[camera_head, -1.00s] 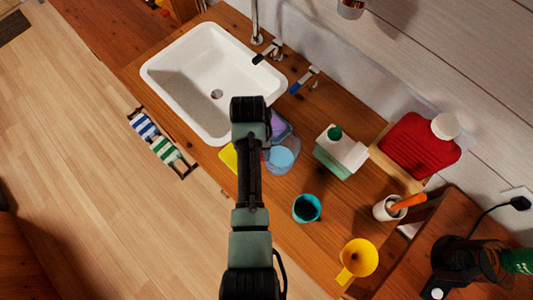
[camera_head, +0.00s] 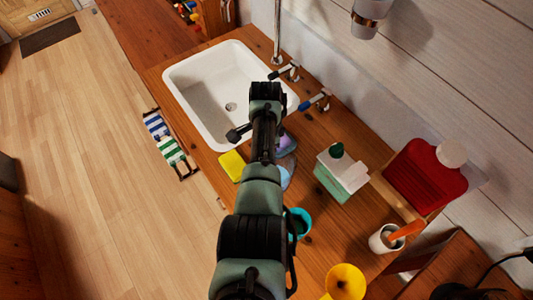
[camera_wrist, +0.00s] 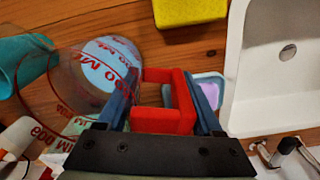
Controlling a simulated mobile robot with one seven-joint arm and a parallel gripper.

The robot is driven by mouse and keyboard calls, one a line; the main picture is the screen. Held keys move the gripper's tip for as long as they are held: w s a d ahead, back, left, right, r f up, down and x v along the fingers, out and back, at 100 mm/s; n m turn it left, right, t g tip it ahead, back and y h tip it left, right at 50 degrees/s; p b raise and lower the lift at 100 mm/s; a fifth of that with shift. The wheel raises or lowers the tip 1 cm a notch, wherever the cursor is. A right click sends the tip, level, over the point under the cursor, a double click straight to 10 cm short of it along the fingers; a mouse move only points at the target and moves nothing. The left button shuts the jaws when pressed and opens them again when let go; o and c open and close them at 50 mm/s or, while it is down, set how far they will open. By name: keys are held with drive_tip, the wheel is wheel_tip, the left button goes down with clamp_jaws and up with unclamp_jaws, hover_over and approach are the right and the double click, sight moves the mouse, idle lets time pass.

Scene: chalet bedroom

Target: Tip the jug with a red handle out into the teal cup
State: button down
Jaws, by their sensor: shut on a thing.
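The jug (camera_wrist: 62,88) is clear with red printed markings and a red handle (camera_wrist: 166,126). In the wrist view my gripper (camera_wrist: 163,98) is shut on this handle, with one finger on each side. A pale blue round patch shows through the jug's wall; I cannot tell whether it is its contents. The teal cup (camera_wrist: 28,58) shows at the left edge of the wrist view, partly behind the clear jug. In the head view the teal cup (camera_head: 302,220) stands on the counter, partly covered by my arm. My arm hides my fingers and most of the jug there.
A white sink (camera_head: 205,88) and yellow sponge (camera_head: 232,166) lie beyond my arm. A green-and-white box (camera_head: 341,176), white pot (camera_head: 384,240) with an orange handle, yellow funnel (camera_head: 346,282) and red ribbed item (camera_head: 425,177) stand to the right.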

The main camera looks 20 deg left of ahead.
drive_tip(key=shift+s+d+r+t+y+p, duration=0.15)
drive_tip(key=shift+r+t+y+p, duration=0.35)
drive_tip(key=shift+p, duration=1.2)
drive_tip(key=shift+s+d+r+t+y+p, duration=0.25)
drive_tip(key=shift+r+p, duration=0.55)
drive_tip(key=shift+p, duration=0.85)
drive_tip(key=shift+s+d+r+t+y+p, duration=0.1)
drive_tip(key=shift+s+r+t+y+p, duration=0.2)
drive_tip(key=shift+p, duration=0.45)
drive_tip(key=shift+w+d+r+t+y+p, duration=0.1)
drive_tip(key=shift+t+p, duration=0.25)
drive_tip(key=shift+p, duration=0.4)
drive_tip(key=shift+s+d+r+t+y+p, duration=0.3)
drive_tip(key=shift+s+t+y+p, duration=0.25)
drive_tip(key=shift+p, duration=0.3)
drive_tip(key=shift+s+d+r+t, duration=0.1)
drive_tip(key=shift+s+d+t, duration=0.05)
drive_tip(key=shift+t, duration=0.1)
drive_tip(key=shift+r+p, duration=0.2)
drive_tip(key=shift+p, duration=0.15)
drive_tip(key=shift+s+d+r+t+y, duration=0.2)
drive_tip(key=shift+r+t+y, duration=0.05)
drive_tip(key=shift+t+y, duration=0.05)
drive_tip(key=shift+s+d+r+p, duration=0.1)
drive_tip(key=shift+s+r+p, duration=0.15)
drive_tip(key=shift+p, duration=0.15)
drive_tip(key=shift+d+r, duration=0.1)
drive_tip(key=shift+r, duration=0.05)
